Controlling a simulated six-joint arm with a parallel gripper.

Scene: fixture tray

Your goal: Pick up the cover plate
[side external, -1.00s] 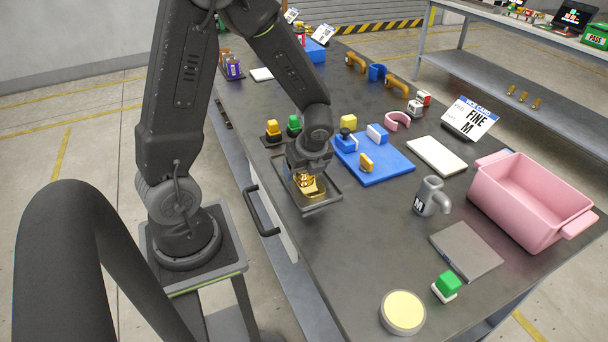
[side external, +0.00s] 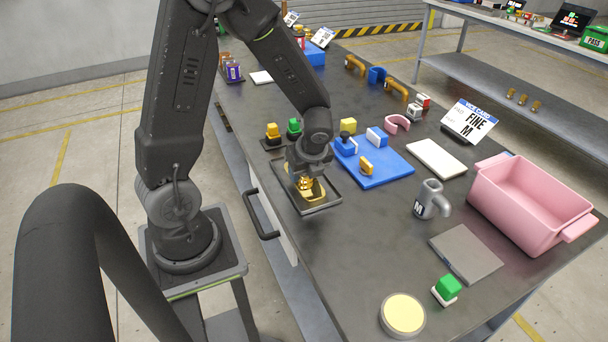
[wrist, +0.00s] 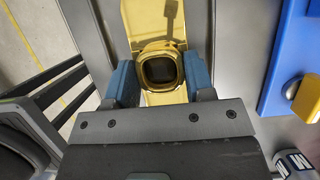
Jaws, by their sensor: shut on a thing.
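The cover plate appears as a gold, shiny plate (wrist: 150,22) with a raised, hollow, rounded-square boss (wrist: 161,66). In the side view the gold plate (side external: 318,190) is low in a dark, shallow tray (side external: 322,208) near the bench's left edge. My gripper (wrist: 160,82) is shut on the boss, with one blue finger pad on each side of it. In the side view my gripper (side external: 304,178) points down over the tray and hides part of the plate. I cannot tell whether the plate touches the tray floor.
A blue board (side external: 385,172) with small blocks lies just right of the tray. Yellow and green pieces (side external: 283,130) stand behind it. A grey mug (side external: 430,197) and a pink bin (side external: 530,200) are farther right. The bench in front of the tray is clear.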

